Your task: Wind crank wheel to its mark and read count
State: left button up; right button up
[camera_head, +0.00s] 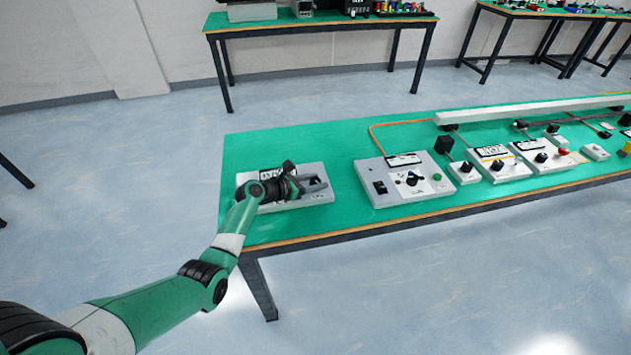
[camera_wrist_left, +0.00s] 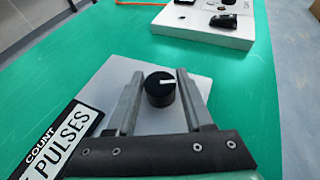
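A light grey box (camera_head: 262,205) sits on the left end of the green table, with a display (camera_head: 271,174) partly hidden by my left gripper (camera_head: 304,180). In the left wrist view, a black round knob (camera_wrist_left: 160,91) with a white mark line stands on this box, beside a label (camera_wrist_left: 58,140) reading COUNT and PULSES. My left gripper (camera_wrist_left: 160,74) is open, its two grey fingers on either side of the knob. A gap shows at the left finger; whether the right finger touches cannot be told. The count digits are not readable. My right gripper is not in view.
A larger grey control box (camera_head: 408,199) with a dial and green button stands to the right. Further right are several small boxes with black knobs, cables and a long white rail (camera_head: 530,108). Bare green table (camera_head: 340,142) lies behind the left box.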

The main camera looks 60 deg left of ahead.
pick_arm(q)
jog(key=shift+o, duration=1.2)
jog(key=shift+r, duration=0.1)
jog(key=p+v, duration=1)
jog(key=shift+s+r, duration=0.15)
jog(key=shift+r, duration=0.2)
jog(key=shift+s+d+p, duration=0.15)
jog(key=shift+s+p, duration=0.35)
jog(key=shift+p, duration=0.1)
jog(key=shift+f, duration=0.2)
